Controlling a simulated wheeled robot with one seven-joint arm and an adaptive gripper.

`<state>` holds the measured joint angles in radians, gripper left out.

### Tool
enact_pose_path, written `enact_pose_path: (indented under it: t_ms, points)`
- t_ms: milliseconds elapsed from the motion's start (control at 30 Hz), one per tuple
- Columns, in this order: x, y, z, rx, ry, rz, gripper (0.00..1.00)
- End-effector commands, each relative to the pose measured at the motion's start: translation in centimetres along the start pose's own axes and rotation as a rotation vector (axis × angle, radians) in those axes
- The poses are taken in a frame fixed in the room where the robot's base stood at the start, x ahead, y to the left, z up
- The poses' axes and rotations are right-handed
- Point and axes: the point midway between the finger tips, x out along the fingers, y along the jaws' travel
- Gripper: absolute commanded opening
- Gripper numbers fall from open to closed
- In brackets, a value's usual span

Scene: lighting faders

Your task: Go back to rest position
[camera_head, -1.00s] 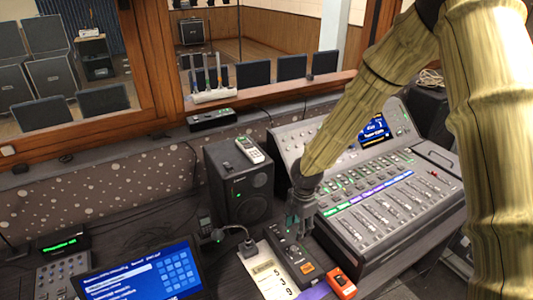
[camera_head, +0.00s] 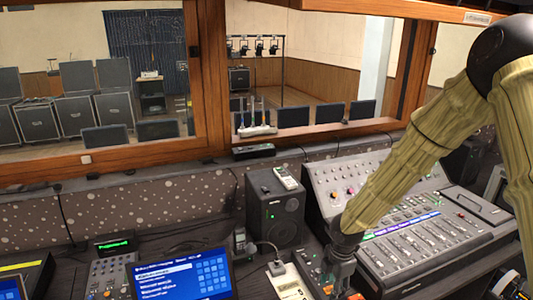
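My gripper (camera_head: 338,278) is at the lower middle of the head view, at the end of my arm. It points down over a small dark fader box (camera_head: 309,264) in front of the mixing console. The gripper is small and dark here, and I cannot tell whether its fingers are open or shut, or whether they touch the box. The large mixing console (camera_head: 440,247) with its rows of faders stands to the right, and my arm crosses in front of it and hides part of it.
A black speaker (camera_head: 275,212) with a light handheld device (camera_head: 286,178) on top stands left of the gripper. A blue-screened monitor (camera_head: 180,278) is at the lower left. A white panel (camera_head: 288,283) lies beside the fader box. A wooden window frame (camera_head: 150,155) runs behind the desk.

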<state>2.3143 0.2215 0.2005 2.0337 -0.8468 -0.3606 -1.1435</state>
Motion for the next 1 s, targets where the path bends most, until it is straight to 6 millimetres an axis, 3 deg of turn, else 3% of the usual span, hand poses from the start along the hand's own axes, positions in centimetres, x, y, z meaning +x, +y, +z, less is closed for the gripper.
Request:
enact_pose_path:
  t_ms: [333,567,800,1000]
  points:
    - [5.4,-4.0,-3.0,0.218,0.084,-0.033,0.44]
    - [10.3,-8.5,-5.8,0.479,0.149,-0.073,0.44]
    - [17.5,-17.0,-9.2,0.971,0.182,-0.134,0.44]
    - [22.0,-25.0,-10.3,1.415,0.122,-0.148,0.44]
